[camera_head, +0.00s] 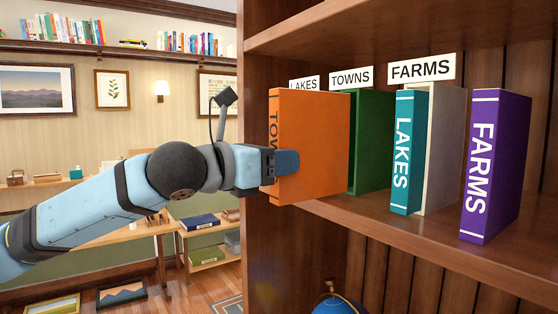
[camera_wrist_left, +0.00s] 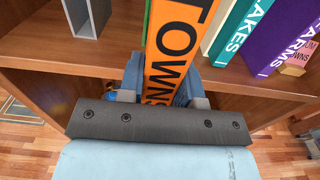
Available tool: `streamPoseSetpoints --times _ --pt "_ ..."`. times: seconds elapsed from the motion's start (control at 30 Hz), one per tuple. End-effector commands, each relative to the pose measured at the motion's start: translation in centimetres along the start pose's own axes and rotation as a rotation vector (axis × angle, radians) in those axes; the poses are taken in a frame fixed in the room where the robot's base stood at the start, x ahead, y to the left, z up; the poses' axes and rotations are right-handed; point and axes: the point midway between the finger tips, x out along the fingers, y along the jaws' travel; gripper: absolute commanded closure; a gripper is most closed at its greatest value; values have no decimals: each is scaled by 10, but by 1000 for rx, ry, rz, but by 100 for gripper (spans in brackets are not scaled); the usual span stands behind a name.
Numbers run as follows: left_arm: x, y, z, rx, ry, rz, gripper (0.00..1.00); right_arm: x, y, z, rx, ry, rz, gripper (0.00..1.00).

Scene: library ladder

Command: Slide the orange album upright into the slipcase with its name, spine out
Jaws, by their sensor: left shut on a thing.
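The orange album (camera_head: 313,147) stands upright in front of the shelf, its TOWNS spine (camera_wrist_left: 174,50) facing out toward my arm. My left gripper (camera_head: 284,162) is shut on it near the spine, and the fingers also show on both sides of it in the left wrist view (camera_wrist_left: 161,90). Behind it is a green slipcase (camera_head: 372,140) under the TOWNS label (camera_head: 351,77), its opening hidden by the album. The LAKES label (camera_head: 304,84) is partly hidden. A grey slipcase (camera_wrist_left: 88,17) stands at the left in the wrist view. My right gripper is not in view.
A teal LAKES album (camera_head: 406,152) stands beside the cream slipcase (camera_head: 441,150) near the FARMS label (camera_head: 421,70); I cannot tell if it is inside. A purple FARMS album (camera_head: 493,165) stands at the right. The shelf's side panel (camera_head: 264,240) is at the left.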

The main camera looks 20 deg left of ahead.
Motion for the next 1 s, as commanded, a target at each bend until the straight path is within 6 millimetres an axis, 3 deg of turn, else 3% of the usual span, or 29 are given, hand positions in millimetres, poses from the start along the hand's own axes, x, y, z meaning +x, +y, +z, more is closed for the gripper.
streamPoseSetpoints --times 1.0 --pt "24 0 1 1 -3 -1 100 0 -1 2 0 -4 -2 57"
